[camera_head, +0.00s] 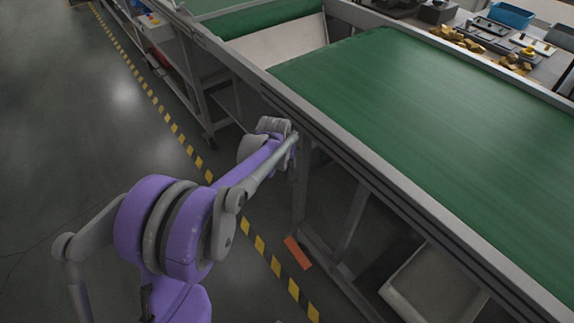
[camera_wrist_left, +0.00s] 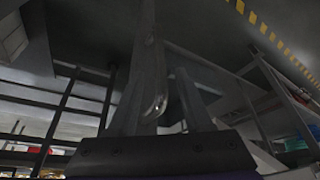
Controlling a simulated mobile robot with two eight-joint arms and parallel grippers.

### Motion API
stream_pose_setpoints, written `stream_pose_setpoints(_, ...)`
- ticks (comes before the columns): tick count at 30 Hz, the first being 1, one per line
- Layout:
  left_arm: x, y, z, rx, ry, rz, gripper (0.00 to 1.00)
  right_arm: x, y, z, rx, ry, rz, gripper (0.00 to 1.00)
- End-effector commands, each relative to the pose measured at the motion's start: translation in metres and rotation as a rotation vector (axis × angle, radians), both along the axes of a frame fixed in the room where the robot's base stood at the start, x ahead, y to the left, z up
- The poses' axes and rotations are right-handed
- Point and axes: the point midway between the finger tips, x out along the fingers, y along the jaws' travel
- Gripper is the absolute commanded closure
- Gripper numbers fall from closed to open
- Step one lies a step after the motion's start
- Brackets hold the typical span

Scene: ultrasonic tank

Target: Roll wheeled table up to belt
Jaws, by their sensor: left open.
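The green belt (camera_head: 440,130) runs across the right of the head view, edged by a long grey rail. A metal-framed unit (camera_head: 215,88) stands at upper left against the line, with a dark caster-like foot low on one leg. I cannot tell whether it is the wheeled table. My left arm reaches up to the rail's near side, its wrist beside the belt frame; the gripper is hidden there in the head view. In the left wrist view my left gripper (camera_wrist_left: 170,98) has its fingers apart; I see nothing held between them. My right gripper is out of view.
A pale bin (camera_head: 435,285) sits under the belt. An orange piece (camera_head: 298,253) lies near the frame's foot. A yellow-black floor stripe (camera_head: 165,117) runs alongside. Open grey floor (camera_head: 70,130) lies to the left. A cluttered bench with a blue tray (camera_head: 511,15) stands beyond the belt.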

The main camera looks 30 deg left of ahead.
Motion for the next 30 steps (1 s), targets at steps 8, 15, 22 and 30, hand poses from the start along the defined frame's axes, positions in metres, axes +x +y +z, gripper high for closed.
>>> stream_pose_setpoints(8,0.011,0.002,-0.026,0.000,0.000,-0.001,0.50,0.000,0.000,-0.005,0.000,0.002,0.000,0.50)
stream_pose_setpoints(15,0.011,0.002,-0.028,0.000,0.000,0.000,0.50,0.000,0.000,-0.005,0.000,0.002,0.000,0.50)
stream_pose_setpoints(22,0.011,0.002,-0.027,0.000,0.000,0.000,0.81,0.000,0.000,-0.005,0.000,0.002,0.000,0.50)
stream_pose_setpoints(30,0.011,0.002,-0.027,0.000,0.000,0.000,1.00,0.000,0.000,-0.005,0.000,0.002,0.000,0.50)
